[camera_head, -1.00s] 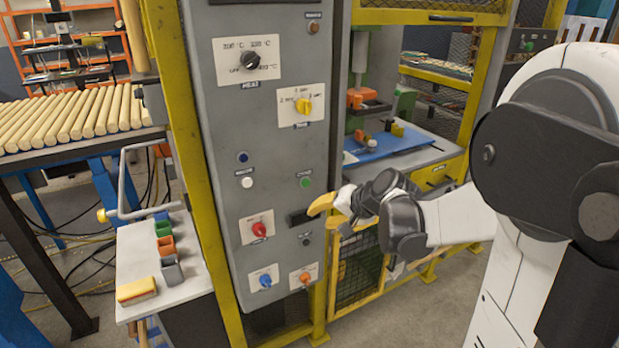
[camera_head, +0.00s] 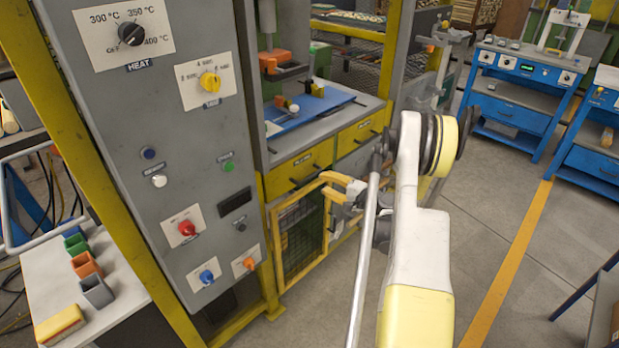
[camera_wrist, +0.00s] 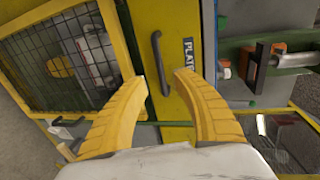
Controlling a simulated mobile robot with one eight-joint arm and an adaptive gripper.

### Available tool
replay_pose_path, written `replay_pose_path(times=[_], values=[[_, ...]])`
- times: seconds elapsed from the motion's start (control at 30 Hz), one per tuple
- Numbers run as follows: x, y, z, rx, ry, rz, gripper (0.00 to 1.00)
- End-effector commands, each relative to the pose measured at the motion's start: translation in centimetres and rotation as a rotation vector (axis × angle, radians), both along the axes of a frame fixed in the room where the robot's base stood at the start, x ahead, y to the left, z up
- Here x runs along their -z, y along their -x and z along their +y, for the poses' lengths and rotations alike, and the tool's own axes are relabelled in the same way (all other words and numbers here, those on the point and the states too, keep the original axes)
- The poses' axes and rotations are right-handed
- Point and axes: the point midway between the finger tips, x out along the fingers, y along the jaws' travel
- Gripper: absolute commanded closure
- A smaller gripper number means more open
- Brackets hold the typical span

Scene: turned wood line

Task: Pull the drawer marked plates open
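A second yellow drawer (camera_head: 352,138) is to the right. A yellow-framed mesh door (camera_head: 300,235) stands below the drawers, close to my gripper. The grey control panel (camera_head: 205,130) is at left. A blue tray (camera_head: 310,112) lies on the bench above. Open floor lies to the right.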

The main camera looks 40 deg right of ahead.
Motion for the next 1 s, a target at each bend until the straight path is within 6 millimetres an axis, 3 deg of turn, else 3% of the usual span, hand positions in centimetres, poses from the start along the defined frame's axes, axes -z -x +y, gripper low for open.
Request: replay_pose_path(times=[0.2,0.4,0.8,0.9,1.0], values=[[1.3,-4.5,0.4,-0.003,0.001,0.002,0.66],[1.7,-7.1,0.6,-0.002,0.001,0.001,0.66],[1.6,-7.9,0.6,-0.001,0.001,0.002,0.67],[1.6,-7.9,0.6,-0.001,0.001,0.002,0.98],[1.6,-7.9,0.6,-0.001,0.001,0.002,1.0]])
